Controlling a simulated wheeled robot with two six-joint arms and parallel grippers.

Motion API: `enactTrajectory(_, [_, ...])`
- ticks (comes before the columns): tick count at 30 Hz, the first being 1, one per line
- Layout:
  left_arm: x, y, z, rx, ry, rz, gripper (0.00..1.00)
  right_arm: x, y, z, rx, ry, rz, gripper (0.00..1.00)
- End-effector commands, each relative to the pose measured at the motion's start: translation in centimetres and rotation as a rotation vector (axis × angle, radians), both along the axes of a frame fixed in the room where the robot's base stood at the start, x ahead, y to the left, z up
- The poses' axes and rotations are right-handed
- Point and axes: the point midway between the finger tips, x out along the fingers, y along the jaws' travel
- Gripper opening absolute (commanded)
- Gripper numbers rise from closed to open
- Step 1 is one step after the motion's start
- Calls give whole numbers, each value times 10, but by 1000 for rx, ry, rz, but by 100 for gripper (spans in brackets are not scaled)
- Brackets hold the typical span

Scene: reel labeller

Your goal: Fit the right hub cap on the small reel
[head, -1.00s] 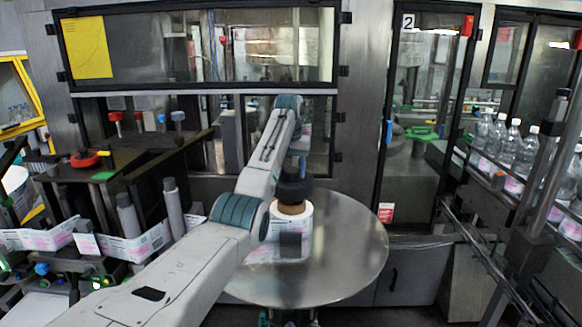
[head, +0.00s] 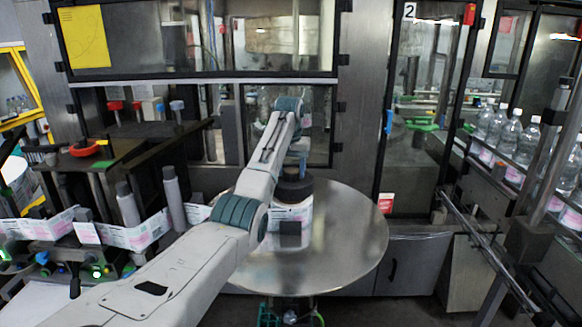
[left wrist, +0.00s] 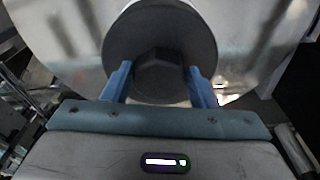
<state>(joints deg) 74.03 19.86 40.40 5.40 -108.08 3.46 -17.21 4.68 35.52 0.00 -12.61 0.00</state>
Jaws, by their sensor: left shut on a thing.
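The small reel (head: 291,213), white with pinkish print, stands upright on the round metal table (head: 345,240). A black round hub cap (head: 295,189) is at the reel's top, and the brown core is hidden under it. I see no gap between cap and reel, but cannot tell how fully the cap is seated. My left gripper (head: 298,166) is above the cap. In the left wrist view, its blue fingers (left wrist: 159,70) are shut on the cap's dark faceted knob (left wrist: 160,77), with the cap's disc (left wrist: 160,25) beyond. My right gripper is in neither view.
The table's right side is clear. Clear bottles (head: 515,145) stand on a conveyor at right behind a rail. At left are the labeller's grey rollers (head: 173,197) and a printed label web (head: 140,236). A windowed cabinet (head: 200,40) stands behind.

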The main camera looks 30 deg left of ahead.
Motion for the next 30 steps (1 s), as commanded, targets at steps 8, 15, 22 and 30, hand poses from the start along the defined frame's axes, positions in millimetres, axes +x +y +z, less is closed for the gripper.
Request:
enactTrajectory(8, [0, 0, -11, 1, -2, 0, 21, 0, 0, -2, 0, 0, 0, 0])
enactTrajectory(15, [0, 0, -17, 0, -2, 0, 21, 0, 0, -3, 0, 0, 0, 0])
enactTrajectory(22, [0, 0, -17, 0, -2, 0, 21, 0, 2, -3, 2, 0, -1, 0])
enactTrajectory(30, [0, 0, -18, 0, -1, 0, 78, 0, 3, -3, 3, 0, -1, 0])
